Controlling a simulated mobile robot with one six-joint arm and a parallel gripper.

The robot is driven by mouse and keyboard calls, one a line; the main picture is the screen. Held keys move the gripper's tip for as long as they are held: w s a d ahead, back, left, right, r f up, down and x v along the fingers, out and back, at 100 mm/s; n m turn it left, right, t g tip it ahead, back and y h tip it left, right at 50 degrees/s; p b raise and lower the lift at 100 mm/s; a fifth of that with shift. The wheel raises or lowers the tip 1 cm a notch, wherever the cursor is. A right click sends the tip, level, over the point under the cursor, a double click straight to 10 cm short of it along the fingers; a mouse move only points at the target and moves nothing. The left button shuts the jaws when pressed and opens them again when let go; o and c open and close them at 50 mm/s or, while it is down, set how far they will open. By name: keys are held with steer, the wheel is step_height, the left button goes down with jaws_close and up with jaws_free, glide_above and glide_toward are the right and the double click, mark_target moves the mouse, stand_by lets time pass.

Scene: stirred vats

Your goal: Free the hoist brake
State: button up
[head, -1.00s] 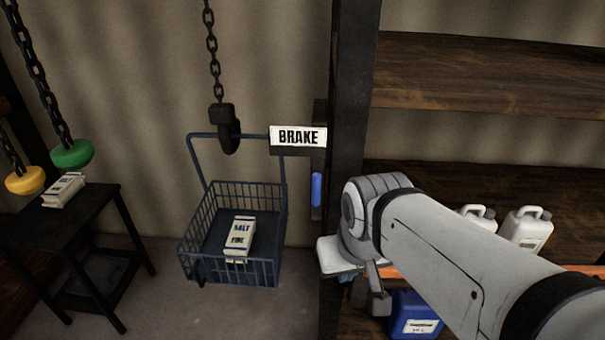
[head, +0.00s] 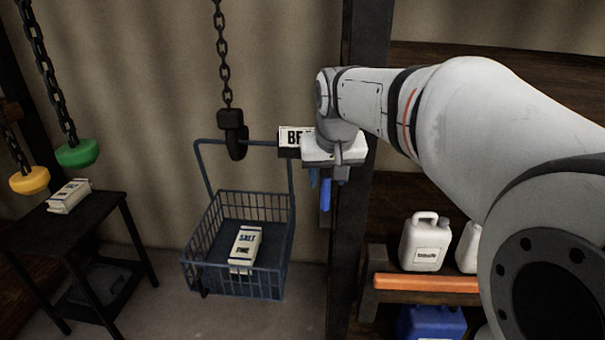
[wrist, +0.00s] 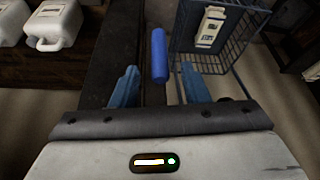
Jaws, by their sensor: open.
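The blue brake handle (head: 325,194) hangs upright on the dark post, below the white BRAKE sign (head: 295,137), which my arm partly covers. My gripper (head: 319,177) is in front of the post, just below the sign and close to the handle. In the wrist view the blue handle (wrist: 159,55) lies beyond and between the two open blue fingertips (wrist: 160,85). The jaws are empty, and I cannot tell how far ahead the handle is. The wire hoist basket (head: 234,276) hangs from a chain hook (head: 234,140) and holds a salt carton (head: 246,246).
The dark post (head: 352,270) stands right behind my gripper. Shelves on the right hold white jugs (head: 426,242) and a blue container (head: 432,323). A green knob (head: 77,153) and a yellow knob (head: 29,181) hang on chains at left, near a small black table (head: 110,208) with a carton.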

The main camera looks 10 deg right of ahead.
mark_target(325, 192)
steer(key=x, duration=0.6)
steer(key=shift+f, duration=0.1)
steer(key=shift+c, duration=0.2)
jaws_close()
